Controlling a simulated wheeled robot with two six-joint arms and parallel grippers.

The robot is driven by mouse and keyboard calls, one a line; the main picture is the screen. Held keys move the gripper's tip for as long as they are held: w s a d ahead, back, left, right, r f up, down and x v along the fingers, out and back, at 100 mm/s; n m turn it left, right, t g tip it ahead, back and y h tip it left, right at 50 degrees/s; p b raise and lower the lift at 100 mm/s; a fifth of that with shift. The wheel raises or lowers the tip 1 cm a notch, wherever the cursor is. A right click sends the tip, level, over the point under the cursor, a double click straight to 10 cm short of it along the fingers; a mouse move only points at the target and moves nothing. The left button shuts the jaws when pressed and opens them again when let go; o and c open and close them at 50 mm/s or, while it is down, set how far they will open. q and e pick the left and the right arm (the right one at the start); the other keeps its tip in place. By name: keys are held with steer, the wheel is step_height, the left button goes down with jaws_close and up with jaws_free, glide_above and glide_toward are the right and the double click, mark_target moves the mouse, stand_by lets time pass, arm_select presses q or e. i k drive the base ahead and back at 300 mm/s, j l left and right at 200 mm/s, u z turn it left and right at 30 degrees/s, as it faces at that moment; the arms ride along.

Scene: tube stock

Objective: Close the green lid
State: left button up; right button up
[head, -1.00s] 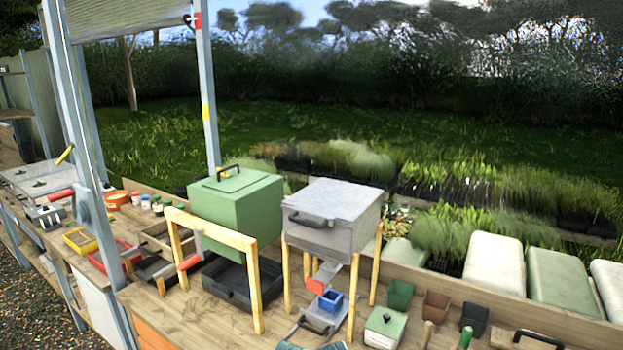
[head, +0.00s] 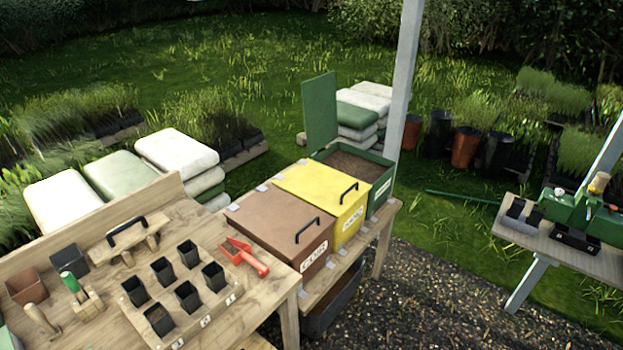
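The green lid (head: 320,112) stands open and upright at the back of the green bin (head: 381,190). The bin holds brown soil-like material, and its front bears a white label. It is the rightmost of three bins on a low wooden stand. Beside it are a yellow bin (head: 322,194) and a brown bin (head: 280,228), both with their lids shut and dark handles on top. Neither of my grippers is in view.
A grey post (head: 403,80) rises just behind the green bin. Gravel (head: 430,290) in front of the bins is clear.

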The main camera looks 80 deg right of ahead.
mark_target(318, 93)
steer(key=z, duration=3)
steer(key=i+l+u, duration=0.1)
steer(key=i+l, duration=0.4)
steer(key=i+l+u, duration=0.1)
steer(key=i+l, duration=0.35)
steer(key=i+l+u, duration=0.15)
steer(key=i+l, duration=0.3)
steer(key=l, duration=0.15)
steer(key=i+l+u, duration=0.1)
steer(key=i+l, duration=0.35)
steer(key=l, duration=0.15)
